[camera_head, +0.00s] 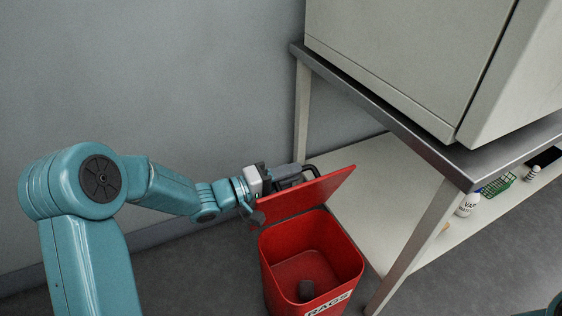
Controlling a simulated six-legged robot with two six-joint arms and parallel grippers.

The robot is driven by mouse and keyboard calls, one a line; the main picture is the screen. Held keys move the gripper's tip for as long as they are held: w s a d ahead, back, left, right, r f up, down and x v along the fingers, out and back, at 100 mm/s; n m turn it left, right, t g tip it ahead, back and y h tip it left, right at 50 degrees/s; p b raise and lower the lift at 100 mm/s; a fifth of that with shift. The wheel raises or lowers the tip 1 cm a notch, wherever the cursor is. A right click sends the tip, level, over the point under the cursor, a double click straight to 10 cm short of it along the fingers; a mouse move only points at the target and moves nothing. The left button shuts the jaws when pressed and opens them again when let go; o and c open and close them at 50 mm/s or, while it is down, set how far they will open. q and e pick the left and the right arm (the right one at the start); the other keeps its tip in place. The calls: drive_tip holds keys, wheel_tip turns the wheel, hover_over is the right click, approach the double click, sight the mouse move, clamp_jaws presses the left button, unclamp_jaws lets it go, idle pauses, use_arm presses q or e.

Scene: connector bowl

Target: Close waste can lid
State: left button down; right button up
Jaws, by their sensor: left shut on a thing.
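The red waste can (334,272), labelled RAGS in part, stands on the floor in the lower middle of the head view. A dark grey object lies inside at its bottom. Its red lid (312,195) stands open, tilted up at the can's back edge. My left gripper (285,174) is at the lid's upper left edge, behind it, and is shut on a dark handle-like bar (314,168) at the lid. The fingertips are partly hidden by the lid. My right gripper is not in view.
A metal bench (385,105) with a large pale cabinet (400,60) stands to the right, its leg close beside the can. Its lower shelf (385,190) holds a white bottle (467,204) and a green basket (498,184). A grey wall is behind.

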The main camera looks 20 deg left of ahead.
sight(296, 198)
use_arm(q)
drive_tip(key=d, duration=0.1)
drive_tip(key=s+d+m, duration=0.2)
drive_tip(key=shift+s+f+b, duration=0.2)
drive_tip(key=shift+f+b, duration=0.05)
drive_tip(key=shift+b, duration=0.15)
drive_tip(key=shift+s+d+f, duration=0.45)
drive_tip(key=shift+s+d, duration=0.35)
drive_tip(key=c, duration=1.2)
unclamp_jaws()
drive_tip(key=shift+c, duration=0.2)
drive_tip(key=shift+o, duration=0.6)
drive_tip(key=shift+s+d+r, duration=0.1)
drive_tip(key=shift+r, duration=0.05)
drive_tip(key=shift+f, duration=0.2)
drive_tip(key=shift+s+a, duration=0.25)
drive_tip(key=shift+a, duration=0.3)
drive_tip(key=p+v, duration=0.3)
drive_tip(key=v, duration=1.2)
drive_tip(key=shift+s+p, duration=0.25)
drive_tip(key=shift+p, duration=0.1)
